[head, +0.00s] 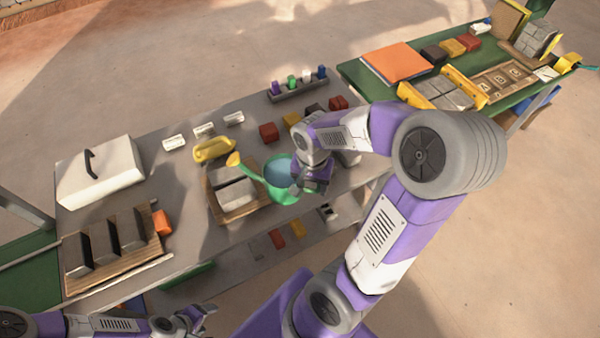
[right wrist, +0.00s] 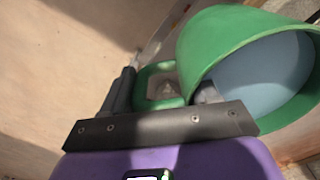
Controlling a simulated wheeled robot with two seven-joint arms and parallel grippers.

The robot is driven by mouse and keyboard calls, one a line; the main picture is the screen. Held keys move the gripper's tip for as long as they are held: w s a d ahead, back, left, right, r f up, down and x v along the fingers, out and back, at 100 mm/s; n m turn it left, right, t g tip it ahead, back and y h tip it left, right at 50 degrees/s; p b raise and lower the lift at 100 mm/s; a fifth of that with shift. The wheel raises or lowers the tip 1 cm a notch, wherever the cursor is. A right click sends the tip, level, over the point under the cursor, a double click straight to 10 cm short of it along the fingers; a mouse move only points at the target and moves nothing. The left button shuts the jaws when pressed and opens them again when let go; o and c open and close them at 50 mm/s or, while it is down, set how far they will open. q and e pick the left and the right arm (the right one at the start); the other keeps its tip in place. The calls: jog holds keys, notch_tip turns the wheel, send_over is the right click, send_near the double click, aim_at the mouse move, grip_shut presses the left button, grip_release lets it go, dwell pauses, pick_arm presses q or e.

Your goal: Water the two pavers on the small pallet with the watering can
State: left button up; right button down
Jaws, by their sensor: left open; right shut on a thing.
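The green watering can (head: 283,181) with a yellow spout head is in the middle of the head view, at the right edge of the small pallet. Its open top shows blue inside. The small wooden pallet (head: 212,202) carries two grey pavers (head: 236,194) side by side. The can's spout reaches over the upper paver. My right gripper (head: 303,188) is shut on the can's handle side; the green can (right wrist: 215,45) fills the upper right of the right wrist view. Whether the can touches the table is unclear. My left gripper (head: 196,318) is open and empty at the lower left, off the table's front edge.
A yellow object (head: 213,149) lies just behind the pallet. A white lidded box (head: 99,172) and a pallet with dark blocks (head: 112,247) stand at left. A rack of coloured bottles (head: 299,86) and coloured blocks (head: 268,132) lie behind the can. A green table (head: 350,70) stands at right.

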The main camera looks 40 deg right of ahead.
jog(key=shift+w+r, duration=0.1)
jog(key=shift+r, duration=0.05)
jog(key=shift+s+r+g+h+p, duration=0.3)
jog(key=shift+s+r+g+p, duration=0.1)
jog(key=shift+p, duration=0.2)
jog(key=shift+s+r+g+p, duration=0.1)
jog(key=shift+g+p, duration=0.2)
jog(key=shift+d+r+g+h+p, duration=0.1)
jog(key=shift+r+g+h+p, duration=0.15)
jog(key=shift+g+h+p, duration=0.3)
jog(key=shift+w+a+r+g+h+p, duration=0.15)
jog(key=shift+w+r+g+h+p, duration=0.1)
jog(key=shift+g+h+p, duration=0.25)
jog(key=shift+w+a+r+g+h+p, duration=0.15)
jog(key=shift+w+g+h+p, duration=0.1)
jog(key=shift+g+p, duration=0.4)
jog(key=shift+w+a+r+g+h+p, duration=0.25)
jog(key=shift+w+g+h+p, duration=0.1)
jog(key=shift+g, duration=0.2)
jog(key=shift+w+a+r+g+h+p, duration=0.15)
jog(key=shift+w+r+g+h+p, duration=0.15)
jog(key=shift+g, duration=0.25)
jog(key=shift+f, duration=0.1)
